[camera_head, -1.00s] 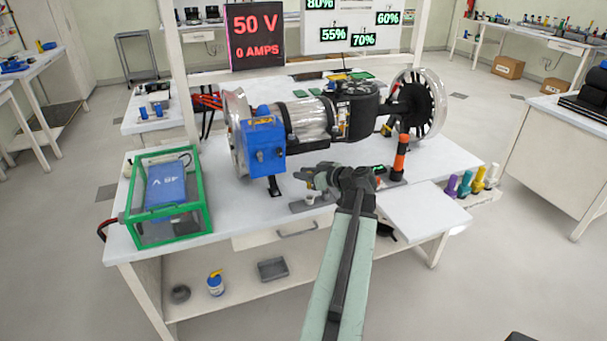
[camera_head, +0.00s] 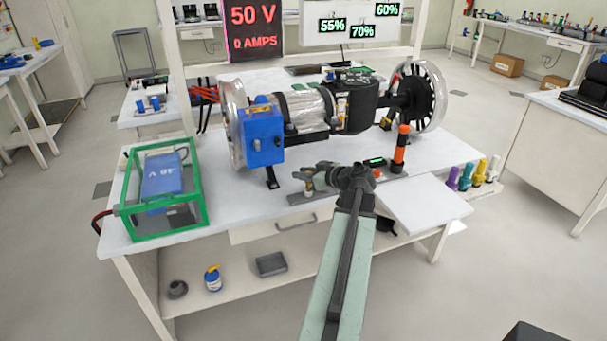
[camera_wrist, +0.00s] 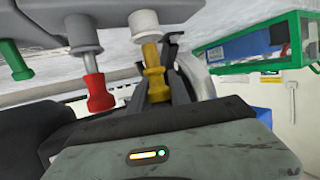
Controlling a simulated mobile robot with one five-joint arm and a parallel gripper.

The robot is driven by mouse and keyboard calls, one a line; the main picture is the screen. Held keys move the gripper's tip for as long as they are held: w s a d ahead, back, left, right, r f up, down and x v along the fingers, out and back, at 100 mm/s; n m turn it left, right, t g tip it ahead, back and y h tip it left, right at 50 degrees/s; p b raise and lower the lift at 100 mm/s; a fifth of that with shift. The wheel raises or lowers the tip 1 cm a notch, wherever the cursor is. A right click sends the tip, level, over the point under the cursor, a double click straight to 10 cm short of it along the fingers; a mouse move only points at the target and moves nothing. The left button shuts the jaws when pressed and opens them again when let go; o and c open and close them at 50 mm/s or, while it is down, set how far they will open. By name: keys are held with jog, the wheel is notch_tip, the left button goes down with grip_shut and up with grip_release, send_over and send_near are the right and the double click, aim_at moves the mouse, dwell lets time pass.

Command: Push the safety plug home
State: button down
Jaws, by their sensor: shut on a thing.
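In the wrist view a yellow plug (camera_wrist: 154,75) stands between the two dark fingers of my gripper (camera_wrist: 160,88), which is shut on it. The plug's end meets a white collar (camera_wrist: 143,22) on a grey mount (camera_wrist: 85,12). I cannot tell how deep the plug sits in the collar. In the head view my gripper (camera_head: 305,178) is low over the front of the white bench (camera_head: 230,218), by a grey strip (camera_head: 296,199). The plug is small and partly hidden there.
A red plug (camera_wrist: 97,92) and a green plug (camera_wrist: 14,58) sit beside the yellow one. A green-framed box (camera_head: 137,238) with a blue battery (camera_head: 163,178) stands left. A motor (camera_head: 302,108) lies behind the gripper. An orange and black post (camera_head: 400,150) stands right.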

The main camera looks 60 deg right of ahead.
jog(key=shift+f+b, duration=1.55)
dwell(0.5)
jog(key=c, duration=1.1)
grip_release()
jog(key=p+v, duration=0.2)
jog(key=v, duration=0.5)
jog(key=shift+s+a+r+p, duration=0.1)
jog(key=shift+s+r+p, duration=0.05)
jog(key=shift+s+p, duration=0.2)
